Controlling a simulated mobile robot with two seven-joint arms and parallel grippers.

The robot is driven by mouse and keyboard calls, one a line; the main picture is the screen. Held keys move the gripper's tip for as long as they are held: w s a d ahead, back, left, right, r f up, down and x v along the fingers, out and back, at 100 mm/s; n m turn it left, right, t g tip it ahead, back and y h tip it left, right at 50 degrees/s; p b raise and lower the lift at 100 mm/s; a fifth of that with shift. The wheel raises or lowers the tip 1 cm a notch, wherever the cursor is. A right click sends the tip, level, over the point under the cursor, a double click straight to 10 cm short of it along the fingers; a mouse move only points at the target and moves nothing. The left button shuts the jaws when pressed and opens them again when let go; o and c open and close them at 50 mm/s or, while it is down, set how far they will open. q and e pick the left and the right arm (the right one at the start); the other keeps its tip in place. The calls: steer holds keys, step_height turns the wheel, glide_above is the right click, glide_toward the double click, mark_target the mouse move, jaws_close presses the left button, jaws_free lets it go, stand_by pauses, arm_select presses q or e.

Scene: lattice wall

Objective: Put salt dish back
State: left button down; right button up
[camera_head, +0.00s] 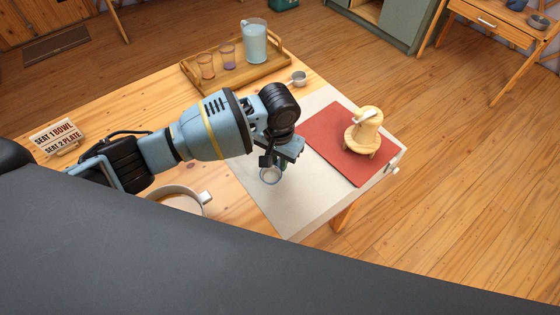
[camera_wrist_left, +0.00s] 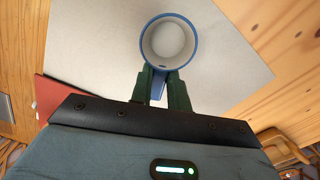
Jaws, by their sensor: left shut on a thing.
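My left gripper (camera_head: 271,160) is shut on a small round dish (camera_head: 270,175), seemingly the salt dish. In the left wrist view the dish (camera_wrist_left: 168,62) has a blue rim, a pale inside and a short blue handle between the green fingers of my left gripper (camera_wrist_left: 164,80). It is over the pale cloth (camera_head: 312,205) on the table; I cannot tell whether it touches the cloth. My right gripper is not in view.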

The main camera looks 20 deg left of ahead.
arm_select(q)
steer(key=shift+w, duration=0.3)
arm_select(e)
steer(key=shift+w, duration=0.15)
arm_select(q)
steer(key=shift+w+a+f, duration=0.15)
steer(key=shift+w+f, duration=0.15)
steer(key=shift+w, duration=0.1)
steer(key=shift+f+b, duration=0.3)
steer(key=shift+f, duration=1.15)
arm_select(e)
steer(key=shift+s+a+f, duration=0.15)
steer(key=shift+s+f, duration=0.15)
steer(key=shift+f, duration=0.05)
arm_select(q)
steer(key=shift+f, duration=0.15)
steer(key=c, duration=1.3)
jaws_free()
steer(key=shift+c, duration=0.2)
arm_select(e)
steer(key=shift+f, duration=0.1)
